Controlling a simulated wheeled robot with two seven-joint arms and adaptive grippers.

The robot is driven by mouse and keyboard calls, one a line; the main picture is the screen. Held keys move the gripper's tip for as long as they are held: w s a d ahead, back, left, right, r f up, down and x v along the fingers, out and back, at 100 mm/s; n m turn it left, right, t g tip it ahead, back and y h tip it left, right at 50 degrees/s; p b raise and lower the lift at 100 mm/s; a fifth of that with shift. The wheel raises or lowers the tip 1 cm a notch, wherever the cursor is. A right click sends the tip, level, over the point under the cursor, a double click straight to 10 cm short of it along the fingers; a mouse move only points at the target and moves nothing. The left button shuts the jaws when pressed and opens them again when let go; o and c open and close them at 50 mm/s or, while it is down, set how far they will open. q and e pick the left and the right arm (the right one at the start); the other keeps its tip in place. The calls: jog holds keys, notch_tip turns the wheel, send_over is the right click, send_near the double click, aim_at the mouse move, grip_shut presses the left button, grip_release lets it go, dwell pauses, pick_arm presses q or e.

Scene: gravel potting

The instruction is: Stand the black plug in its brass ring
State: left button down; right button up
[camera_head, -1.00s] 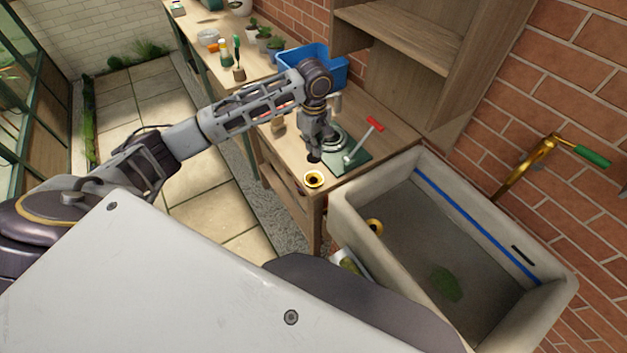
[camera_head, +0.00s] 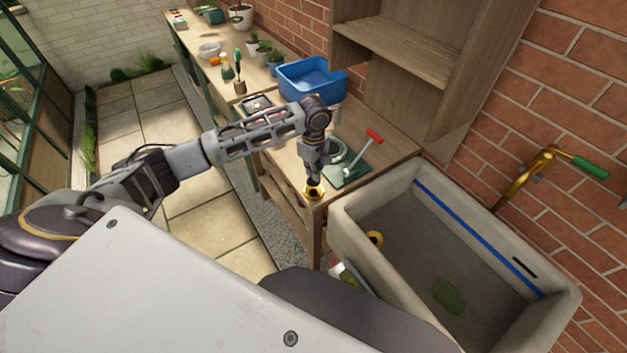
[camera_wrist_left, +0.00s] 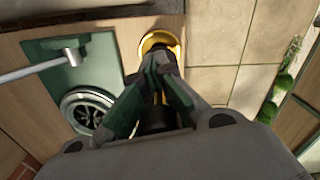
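The brass ring (camera_head: 314,194) lies near the front corner of the wooden bench; its rim also shows in the left wrist view (camera_wrist_left: 149,42). My left gripper (camera_head: 314,174) reaches down from above, directly over the ring. Its fingers (camera_wrist_left: 160,65) are closed together on the black plug (camera_head: 314,183), which shows only as a small dark shape at the fingertips. The plug is at the ring's opening. The fingers hide much of it, and I cannot tell whether it is seated. My right gripper is not in view.
Right of the gripper is a green mat (camera_head: 352,178) with a round metal piece and a red-handled tool (camera_head: 365,148). A blue tub (camera_head: 312,82) stands behind. The stone sink (camera_head: 345,215) borders the bench on the right, with a brass tap (camera_head: 525,178) above.

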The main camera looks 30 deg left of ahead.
pick_arm(q)
jog(key=shift+f, duration=0.25)
jog(key=shift+f, duration=1.9)
jog(key=shift+f, duration=0.1)
jog(key=c, duration=1.6)
grip_release()
jog(key=shift+c, duration=0.2)
notch_tip(320, 180, up, 12)
jog(key=shift+r, duration=0.15)
